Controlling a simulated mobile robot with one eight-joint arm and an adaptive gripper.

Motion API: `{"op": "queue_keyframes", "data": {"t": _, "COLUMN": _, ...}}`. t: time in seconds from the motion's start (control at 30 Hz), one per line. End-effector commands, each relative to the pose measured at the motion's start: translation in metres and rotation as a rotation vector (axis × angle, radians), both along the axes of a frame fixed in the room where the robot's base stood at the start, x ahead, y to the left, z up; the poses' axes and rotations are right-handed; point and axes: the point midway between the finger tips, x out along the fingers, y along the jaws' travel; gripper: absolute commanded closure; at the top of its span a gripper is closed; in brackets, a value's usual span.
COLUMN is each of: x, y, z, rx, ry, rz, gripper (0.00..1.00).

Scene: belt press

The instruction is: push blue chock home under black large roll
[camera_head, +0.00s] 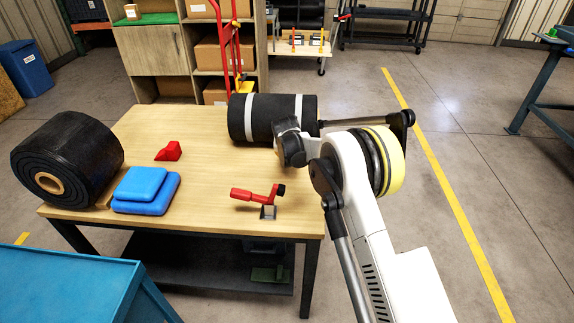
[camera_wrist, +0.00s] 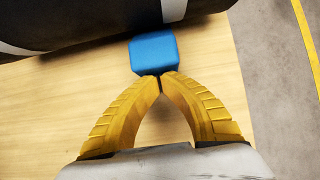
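The black roll with white bands (camera_head: 272,117) lies on its side at the back right of the wooden table. It also spans the top of the wrist view (camera_wrist: 85,28). The blue chock (camera_wrist: 153,54) sits on the tabletop at the roll's near lower side, its far edge close against or just under the roll; exact contact cannot be told. My gripper (camera_wrist: 160,78) has its yellow fingertips together at the chock's near face, touching or almost touching it, with nothing between them. In the head view my wrist hides the fingers and the chock.
A larger plain black roll (camera_head: 68,155) lies at the table's left. A red chock (camera_head: 168,151), stacked blue pads (camera_head: 145,192) and a red-handled clamp (camera_head: 262,196) are on the table (camera_head: 205,200). The table's right edge is close to my gripper. Shelving stands behind.

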Motion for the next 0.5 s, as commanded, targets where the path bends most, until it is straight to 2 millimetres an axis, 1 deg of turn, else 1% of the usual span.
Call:
{"op": "queue_keyframes", "data": {"t": 0.3, "x": -0.034, "y": 0.002, "z": 0.000, "rx": -0.001, "ry": 0.000, "rz": 0.001, "gripper": 1.00}}
{"op": "queue_keyframes", "data": {"t": 0.5, "x": -0.047, "y": 0.002, "z": 0.000, "rx": -0.001, "ry": 0.000, "rz": 0.001, "gripper": 1.00}}
